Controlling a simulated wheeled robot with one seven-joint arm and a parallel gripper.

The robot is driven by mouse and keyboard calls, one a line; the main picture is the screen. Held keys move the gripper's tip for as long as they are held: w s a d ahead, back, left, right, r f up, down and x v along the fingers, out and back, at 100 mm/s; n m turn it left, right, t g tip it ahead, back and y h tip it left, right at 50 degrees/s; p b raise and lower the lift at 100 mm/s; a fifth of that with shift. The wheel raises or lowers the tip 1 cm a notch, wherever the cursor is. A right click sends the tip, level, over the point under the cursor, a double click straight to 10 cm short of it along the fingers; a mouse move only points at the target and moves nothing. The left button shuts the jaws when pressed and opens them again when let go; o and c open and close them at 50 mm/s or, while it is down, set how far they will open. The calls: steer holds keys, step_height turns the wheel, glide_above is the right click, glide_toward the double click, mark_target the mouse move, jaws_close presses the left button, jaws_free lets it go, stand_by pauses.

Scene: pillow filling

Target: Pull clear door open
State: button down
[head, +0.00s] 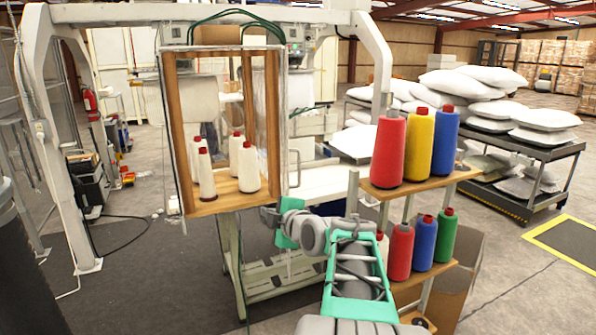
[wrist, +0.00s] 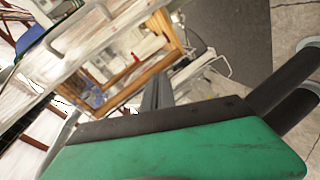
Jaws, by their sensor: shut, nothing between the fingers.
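The clear door (head: 222,120) is a see-through panel in a thin metal frame on the front of a wooden cabinet (head: 181,130). It looks closed or nearly so. A pale handle (head: 294,168) shows at its right edge. Several white thread cones (head: 248,168) with red tops stand inside. My gripper (head: 268,215) is below and slightly left of the handle, apart from it as far as I can tell. In the wrist view its dark fingers (wrist: 156,95) are together and empty, with the wooden frame (wrist: 125,78) beyond them.
A wooden shelf rack (head: 440,183) with several coloured thread cones (head: 391,150) stands close to the right of my arm. A white machine frame (head: 50,130) surrounds the cabinet. Pillows lie on carts (head: 540,150) at the right.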

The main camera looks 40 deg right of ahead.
steer(key=s+d+r+n+t+h, duration=0.1)
steer(key=s+d+r+h, duration=0.15)
steer(key=d, duration=0.35)
steer(key=s+d+r+n+t+h, duration=0.1)
steer(key=s+d+r+t, duration=0.1)
steer(key=d+r, duration=0.25)
steer(key=p+x, duration=0.4)
steer(key=x, duration=0.6)
steer(key=shift+w+f+n, duration=0.2)
steer(key=shift+f+n, duration=0.1)
steer(key=shift+f, duration=0.15)
steer(key=shift+d+y, duration=0.2)
steer(key=shift+y, duration=0.05)
